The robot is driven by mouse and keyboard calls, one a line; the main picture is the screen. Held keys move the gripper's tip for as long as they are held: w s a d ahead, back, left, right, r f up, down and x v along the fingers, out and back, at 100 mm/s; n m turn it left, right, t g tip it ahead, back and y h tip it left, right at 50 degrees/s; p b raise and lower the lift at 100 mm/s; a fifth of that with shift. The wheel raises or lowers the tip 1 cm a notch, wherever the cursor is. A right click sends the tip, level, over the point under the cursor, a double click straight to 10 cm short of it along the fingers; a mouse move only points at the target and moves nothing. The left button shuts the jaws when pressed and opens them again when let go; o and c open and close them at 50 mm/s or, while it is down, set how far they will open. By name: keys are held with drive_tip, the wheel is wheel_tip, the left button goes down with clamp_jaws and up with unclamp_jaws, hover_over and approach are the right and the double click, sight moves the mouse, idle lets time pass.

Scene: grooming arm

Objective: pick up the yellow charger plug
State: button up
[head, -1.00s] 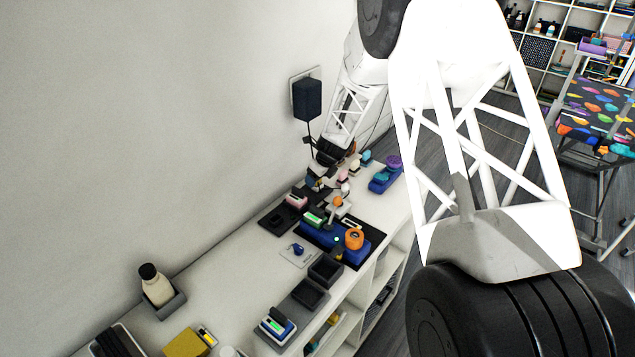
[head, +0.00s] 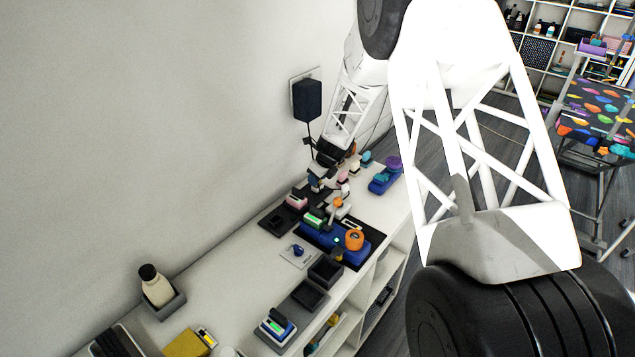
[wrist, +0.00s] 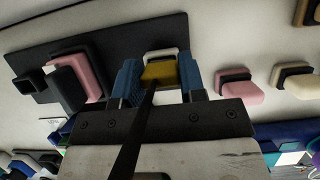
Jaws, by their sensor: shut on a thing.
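The yellow charger plug (wrist: 160,75) shows in the wrist view between the two blue finger pads of my gripper (wrist: 160,83). My gripper is shut on it, with one pad at each side. A dark band, which looks like a cable, runs from the plug down across the gripper. A cream and black piece (wrist: 160,54) shows just beyond the plug; I cannot tell whether they touch. In the head view my gripper (head: 317,178) is small, over the far part of the white counter, and the plug cannot be made out there.
A dark mat (wrist: 110,45) with a pink and black block (wrist: 85,75) lies beside the gripper. Another pink block (wrist: 238,85) and a cream block (wrist: 292,80) stand to the right. In the head view a black wall adapter (head: 307,100) hangs close to my arm.

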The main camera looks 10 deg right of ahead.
wheel_tip(320, 180, up, 7)
drive_tip(key=w+d, duration=0.2)
drive_tip(key=d, duration=0.6)
drive_tip(key=w+d, duration=0.3)
drive_tip(key=d, duration=0.6)
drive_tip(key=shift+w, duration=0.15)
idle(0.5)
drive_tip(key=s+a+r+n+g+y, duration=0.15)
drive_tip(key=s+a+r+n, duration=0.45)
drive_tip(key=s+a+r, duration=0.8)
drive_tip(key=s+a+f+m, duration=0.1)
drive_tip(key=s+a+f, duration=0.15)
drive_tip(key=a, duration=0.45)
drive_tip(key=s+a+f+m, duration=0.1)
drive_tip(key=s+a+f, duration=0.15)
drive_tip(key=a, duration=0.45)
drive_tip(key=s+a+f+m+t+h, duration=0.1)
drive_tip(key=a+f+m, duration=0.3)
drive_tip(key=f, duration=0.3)
drive_tip(key=shift+f, duration=0.15)
